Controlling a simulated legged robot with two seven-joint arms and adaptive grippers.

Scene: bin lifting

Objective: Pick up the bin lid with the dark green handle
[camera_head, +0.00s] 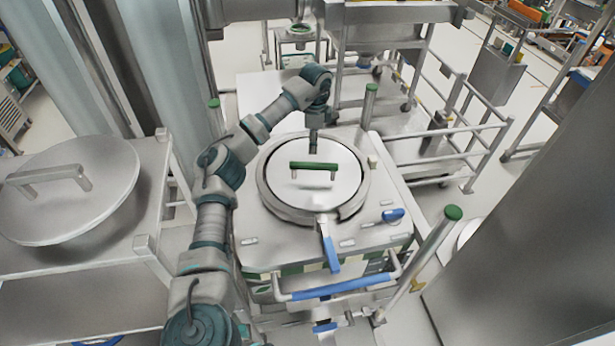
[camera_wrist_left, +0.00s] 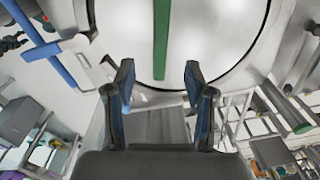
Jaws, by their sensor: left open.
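The round metal bin lid (camera_head: 335,195) lies on the bin top in the middle of the head view, with a clamp ring around it. Its dark green handle (camera_head: 314,166) is a raised bar across the lid. The handle also shows in the left wrist view (camera_wrist_left: 161,40), running up the picture between the line of my fingers. My left gripper (camera_head: 313,150) points down over the far part of the lid, just behind the handle. In the left wrist view its two fingers (camera_wrist_left: 158,80) are apart with nothing between them. My right gripper is not in view.
A second round lid (camera_head: 75,215) with a plain metal handle lies on a table at the left. A blue-gripped lever (camera_head: 331,255) and a blue bar (camera_head: 340,288) are at the bin's front. Green-capped posts (camera_head: 453,213) stand around it. A large metal panel (camera_head: 540,240) fills the right.

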